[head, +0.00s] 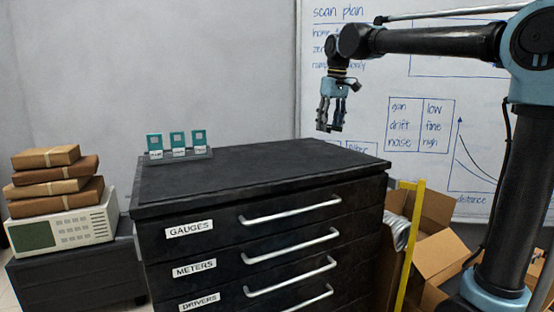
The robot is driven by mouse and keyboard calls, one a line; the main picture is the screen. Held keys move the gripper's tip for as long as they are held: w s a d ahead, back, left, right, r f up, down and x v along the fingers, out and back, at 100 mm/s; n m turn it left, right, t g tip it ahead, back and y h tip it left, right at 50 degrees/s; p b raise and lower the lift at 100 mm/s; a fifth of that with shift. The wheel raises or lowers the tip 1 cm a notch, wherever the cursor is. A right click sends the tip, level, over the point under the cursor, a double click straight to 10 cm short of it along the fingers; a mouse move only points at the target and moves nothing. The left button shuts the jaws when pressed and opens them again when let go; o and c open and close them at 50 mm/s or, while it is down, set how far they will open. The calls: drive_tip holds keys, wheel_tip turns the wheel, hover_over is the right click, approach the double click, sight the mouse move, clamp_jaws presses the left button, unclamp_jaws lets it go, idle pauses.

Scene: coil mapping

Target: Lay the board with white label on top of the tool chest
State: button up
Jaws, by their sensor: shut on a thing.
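The black tool chest (300,165) stands in the middle, with a broad, flat top. Three teal boards stand upright in a row at the back left of that top: a left one (154,140), a middle one (177,138) and a right one (199,136). Each shows a small white label low on its front. My gripper (329,127) points down above the back right of the chest top, well to the right of these boards. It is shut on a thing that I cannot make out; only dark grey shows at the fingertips.
The boards stand in a low grey rack (203,154). Brown parcels (52,172) are stacked on a beige instrument (70,231) at the left. Open cardboard boxes (440,255) and a yellow upright (411,245) stand at the right. The chest top's middle and front are clear.

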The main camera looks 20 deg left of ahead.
sight(327, 158)
drive_tip(key=shift+s+f, duration=0.1)
drive_tip(key=shift+f, duration=4.7)
drive_tip(key=o, duration=1)
